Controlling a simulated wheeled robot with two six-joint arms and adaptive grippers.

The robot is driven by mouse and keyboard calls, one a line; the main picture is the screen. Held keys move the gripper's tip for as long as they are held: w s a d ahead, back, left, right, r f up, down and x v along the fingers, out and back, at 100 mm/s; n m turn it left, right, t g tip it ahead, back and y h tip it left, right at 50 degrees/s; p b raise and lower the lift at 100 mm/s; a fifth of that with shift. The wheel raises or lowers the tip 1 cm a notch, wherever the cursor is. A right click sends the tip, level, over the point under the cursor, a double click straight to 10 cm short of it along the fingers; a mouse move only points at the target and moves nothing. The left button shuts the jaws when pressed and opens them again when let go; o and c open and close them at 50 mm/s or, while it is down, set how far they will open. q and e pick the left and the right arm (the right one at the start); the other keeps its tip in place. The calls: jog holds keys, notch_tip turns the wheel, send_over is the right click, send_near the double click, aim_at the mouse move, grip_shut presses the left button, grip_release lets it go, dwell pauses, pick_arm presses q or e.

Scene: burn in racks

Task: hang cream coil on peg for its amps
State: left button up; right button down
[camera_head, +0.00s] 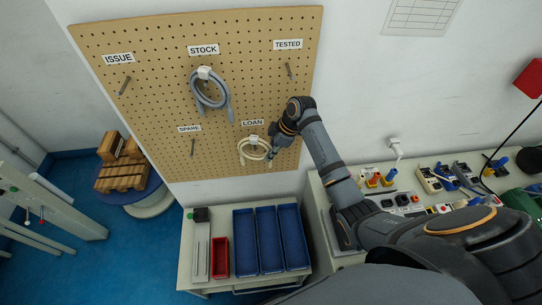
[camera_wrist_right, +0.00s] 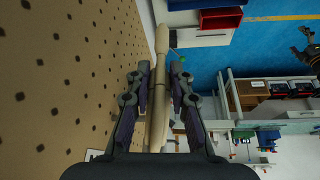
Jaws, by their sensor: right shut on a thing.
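The cream coil (camera_head: 243,153) is at the lower right of the pegboard (camera_head: 150,60), just under the LOAN label (camera_head: 252,123), with a pale tag at its top. My right gripper (camera_head: 271,153) reaches its right side. In the right wrist view, my right gripper (camera_wrist_right: 158,80) is shut on the cream coil (camera_wrist_right: 161,45), whose cable runs between the fingers. I cannot tell whether the coil rests on a peg. Bare pegs show under ISSUE (camera_head: 124,86), TESTED (camera_head: 289,71) and SPARE (camera_head: 193,148). The amps on the tag cannot be read. My left gripper is out of view.
A grey coil (camera_head: 194,92) hangs under the STOCK label (camera_head: 203,49). Below the board, a bench holds blue trays (camera_head: 244,240) and a red bin (camera_head: 220,257). A cluttered bench (camera_head: 437,208) stands at right.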

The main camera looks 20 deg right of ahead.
jog(key=shift+w+d+f+b, duration=0.15)
jog(key=shift+w+f+b, duration=0.25)
jog(key=shift+f+b, duration=0.05)
jog(key=shift+w+f, duration=0.25)
jog(key=shift+f, duration=0.1)
jog(key=c, duration=1.1)
grip_release()
jog(key=v, duration=1.2)
